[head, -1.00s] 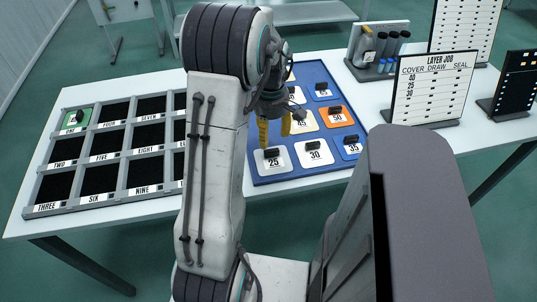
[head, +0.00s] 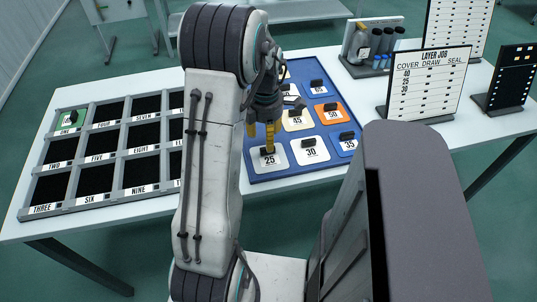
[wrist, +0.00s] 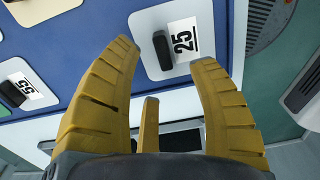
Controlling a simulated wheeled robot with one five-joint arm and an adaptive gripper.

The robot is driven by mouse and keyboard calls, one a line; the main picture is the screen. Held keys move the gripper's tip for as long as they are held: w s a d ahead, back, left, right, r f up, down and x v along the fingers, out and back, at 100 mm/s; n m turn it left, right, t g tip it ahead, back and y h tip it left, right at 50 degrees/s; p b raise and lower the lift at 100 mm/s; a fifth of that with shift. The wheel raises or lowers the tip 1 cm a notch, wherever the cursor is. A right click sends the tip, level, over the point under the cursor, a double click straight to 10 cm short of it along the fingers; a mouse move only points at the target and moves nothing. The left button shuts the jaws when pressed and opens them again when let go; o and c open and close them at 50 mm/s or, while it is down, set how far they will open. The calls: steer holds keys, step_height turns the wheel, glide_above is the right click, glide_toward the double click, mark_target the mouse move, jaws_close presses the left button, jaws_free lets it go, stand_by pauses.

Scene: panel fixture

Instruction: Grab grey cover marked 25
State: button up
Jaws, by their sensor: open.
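The light grey cover marked 25 (head: 283,158) lies at the near left corner of the blue tray (head: 300,173) in the head view. My gripper (head: 261,138) is above it, its yellow fingers pointing down and one fingertip overlapping the cover's black handle. In the wrist view, the cover (wrist: 150,22) shows beyond the fingertips, with its black handle (wrist: 162,50) between the two spread fingers of my gripper (wrist: 165,55). The gripper is open and empty; I cannot tell its exact height above the handle.
A light cover marked 30 (head: 322,155) sits just right of 25, with orange (head: 332,117) and blue (head: 348,149) covers beyond. A grey rack (head: 100,196) of black compartments stands left, with a green cover in ONE. A layer job board (head: 430,85) stands right.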

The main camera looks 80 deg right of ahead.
mark_target(265, 148)
steer(key=shift+w+f, duration=0.1)
steer(key=shift+f, duration=2.6)
steer(key=shift+o, duration=0.3)
jaws_close()
